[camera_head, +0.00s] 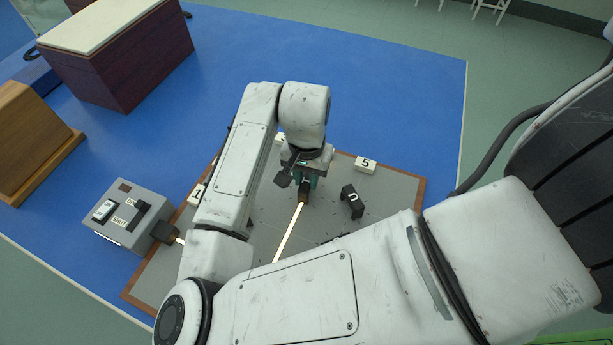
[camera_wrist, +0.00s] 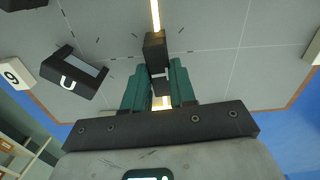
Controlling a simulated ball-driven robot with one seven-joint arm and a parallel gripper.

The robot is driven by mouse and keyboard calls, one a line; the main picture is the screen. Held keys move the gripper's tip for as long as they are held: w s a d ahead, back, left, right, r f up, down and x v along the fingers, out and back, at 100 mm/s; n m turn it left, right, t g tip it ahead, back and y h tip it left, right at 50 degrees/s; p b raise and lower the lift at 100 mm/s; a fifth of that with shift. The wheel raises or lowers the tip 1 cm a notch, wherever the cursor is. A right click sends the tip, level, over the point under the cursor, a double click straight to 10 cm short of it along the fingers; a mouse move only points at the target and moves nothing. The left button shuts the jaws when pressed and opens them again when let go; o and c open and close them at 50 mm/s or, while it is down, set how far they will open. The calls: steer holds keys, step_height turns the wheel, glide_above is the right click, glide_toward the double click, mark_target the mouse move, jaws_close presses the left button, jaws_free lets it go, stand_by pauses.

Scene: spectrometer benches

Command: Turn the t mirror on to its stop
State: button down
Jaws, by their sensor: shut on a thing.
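My gripper (camera_wrist: 160,88) has its two green fingers closed on the sides of a small black mirror block (camera_wrist: 155,50). A small pale mark shows on the block, too small to read, so I cannot confirm its letter. In the head view my gripper (camera_head: 305,183) points down at the board, with the black block (camera_head: 305,192) at its tips. A bright beam (camera_head: 288,233) runs along the board to the block. In the wrist view the beam (camera_wrist: 155,14) meets the block's far end, and a yellow glow shows between the fingers. My arm hides part of the board.
Another black block with a white U-like letter (camera_head: 351,203) stands to the right on the grey board (camera_head: 384,192). A number 5 tag (camera_head: 365,164) sits at the back edge. A grey switch box (camera_head: 127,216) stands left. Wooden boxes are farther back left.

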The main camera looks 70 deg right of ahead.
mark_target(306, 180)
steer(key=m+b, duration=0.1)
steer(key=m, duration=0.4)
steer(key=shift+m, duration=0.3)
steer(key=shift+m+b, duration=0.85)
steer(key=shift+m, duration=1.25)
steer(key=c, duration=0.9)
jaws_free()
step_height(306, 180, up, 11)
steer(key=shift+f, duration=0.1)
